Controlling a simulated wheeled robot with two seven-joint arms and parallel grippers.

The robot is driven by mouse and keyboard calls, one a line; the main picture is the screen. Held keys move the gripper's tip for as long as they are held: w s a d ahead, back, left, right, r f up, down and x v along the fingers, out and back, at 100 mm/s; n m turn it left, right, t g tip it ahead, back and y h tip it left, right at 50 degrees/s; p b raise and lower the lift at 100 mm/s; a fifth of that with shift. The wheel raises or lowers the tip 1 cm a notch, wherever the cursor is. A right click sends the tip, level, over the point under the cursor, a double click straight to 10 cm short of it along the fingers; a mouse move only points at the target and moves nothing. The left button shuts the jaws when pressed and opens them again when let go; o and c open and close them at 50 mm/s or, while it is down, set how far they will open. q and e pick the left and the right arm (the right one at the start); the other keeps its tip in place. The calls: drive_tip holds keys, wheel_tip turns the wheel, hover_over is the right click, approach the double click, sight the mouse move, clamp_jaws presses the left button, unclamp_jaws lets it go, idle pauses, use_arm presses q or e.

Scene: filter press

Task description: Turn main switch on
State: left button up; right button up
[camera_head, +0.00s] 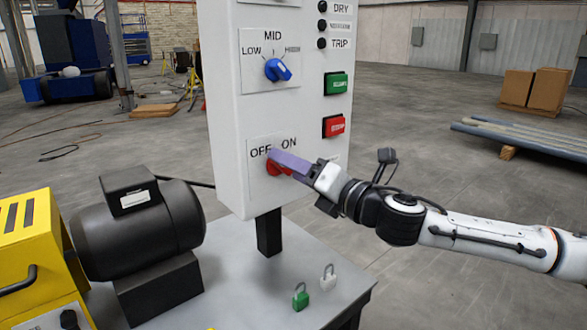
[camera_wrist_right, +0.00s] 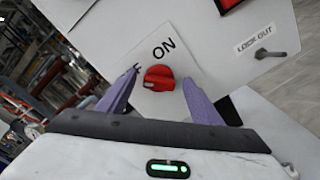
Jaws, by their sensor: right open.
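The main switch is a red rotary knob (camera_wrist_right: 159,78) on a white plate marked OFF and ON, low on the control box (camera_head: 229,130). In the right wrist view its white mark is at the left end, on the OFF side. In the head view the knob (camera_head: 275,169) is partly hidden by my right gripper (camera_head: 287,163). My right gripper's purple fingers (camera_wrist_right: 158,97) are apart, one on each side of the knob. I cannot tell whether they touch it. My left gripper is not in view.
Above the switch are a blue selector knob (camera_head: 278,70), a green button (camera_head: 336,84) and a red button (camera_head: 334,127). A LOCK OUT peg (camera_wrist_right: 270,53) sticks out beside the switch. Green (camera_head: 300,298) and white (camera_head: 328,279) padlocks stand on the table below, near a black motor (camera_head: 140,225).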

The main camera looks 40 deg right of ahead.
drive_tip(key=c, duration=1.1)
drive_tip(key=shift+o, duration=0.2)
